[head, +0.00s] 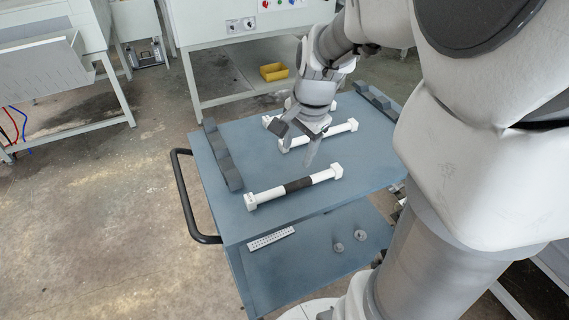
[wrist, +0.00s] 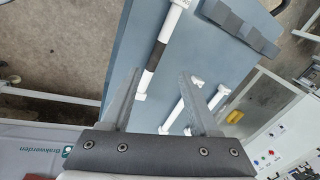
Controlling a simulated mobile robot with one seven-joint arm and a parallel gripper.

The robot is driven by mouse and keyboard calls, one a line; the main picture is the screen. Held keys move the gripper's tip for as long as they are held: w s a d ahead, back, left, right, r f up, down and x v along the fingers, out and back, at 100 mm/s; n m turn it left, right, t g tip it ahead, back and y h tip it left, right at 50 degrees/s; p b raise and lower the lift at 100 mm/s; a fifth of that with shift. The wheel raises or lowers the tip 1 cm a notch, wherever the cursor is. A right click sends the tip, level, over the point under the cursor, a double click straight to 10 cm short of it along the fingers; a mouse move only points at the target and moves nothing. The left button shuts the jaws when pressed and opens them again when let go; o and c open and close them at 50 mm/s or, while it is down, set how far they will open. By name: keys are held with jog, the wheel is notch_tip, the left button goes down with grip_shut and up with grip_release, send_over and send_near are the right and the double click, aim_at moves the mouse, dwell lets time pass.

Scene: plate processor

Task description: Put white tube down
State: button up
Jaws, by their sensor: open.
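A white tube with a dark middle band (head: 268,196) lies on the front part of the blue-grey cart top (head: 235,150), and it also shows in the wrist view (wrist: 165,28). A second white tube (head: 342,129) lies behind it, partly hidden by my gripper. A third white tube (head: 268,120) lies further back, mostly hidden. My gripper (head: 294,146) is open and empty above the cart top, behind the dark-banded tube.
Grey notched holders stand along the cart's left edge (head: 222,158) and far right edge (head: 373,96). A black handle (head: 182,190) is at the left. The lower shelf holds a white perforated strip (head: 270,238) and small grey parts. A machine with a yellow bin (head: 273,72) stands behind.

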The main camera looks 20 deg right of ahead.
jog(key=s+a+r+n+t, duration=0.1)
jog(key=s+a+r+n, duration=0.3)
jog(key=s+n, duration=0.3)
jog(key=s+a+r+n+t, duration=0.1)
jog(key=s+a+r+n, duration=0.3)
jog(key=s+n, duration=0.3)
jog(key=shift+a+r+t, duration=0.2)
jog(key=shift+a+t, duration=0.1)
jog(key=shift+a, duration=0.15)
notch_tip(320, 180, up, 3)
jog(key=p, duration=0.3)
jog(key=shift+r+p, duration=0.2)
jog(key=shift+p, duration=0.1)
jog(key=shift+a, duration=0.1)
